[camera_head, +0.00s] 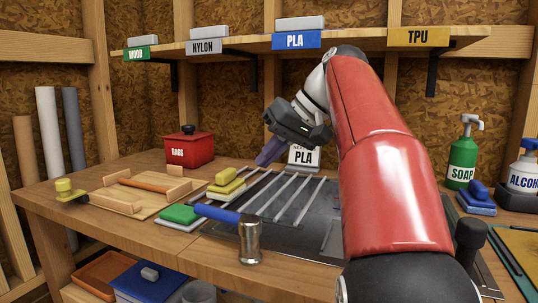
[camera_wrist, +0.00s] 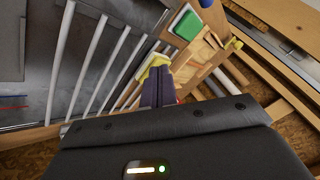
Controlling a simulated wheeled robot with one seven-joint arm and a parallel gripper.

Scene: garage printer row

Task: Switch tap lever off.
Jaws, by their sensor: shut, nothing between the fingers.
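A blue lever (camera_head: 217,213) sticks out to the left from the top of an upright metal cylinder (camera_head: 250,243) near the bench's front edge. It looks like the tap lever, lying about level. A small blue end at the top of the wrist view (camera_wrist: 206,3) may be its tip. My gripper (camera_head: 263,163) is behind and above the lever, apart from it, with its purple fingers pointing down and left. In the wrist view the fingers (camera_wrist: 157,86) are together and hold nothing.
A rack of pale rods (camera_head: 285,195) lies over a dark surface right of the lever. A green sponge (camera_head: 179,214) and a yellow sponge (camera_head: 226,177) lie close by. A red rags box (camera_head: 190,147) stands behind. Soap (camera_head: 462,155) stands right. A shelf (camera_head: 350,39) hangs above.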

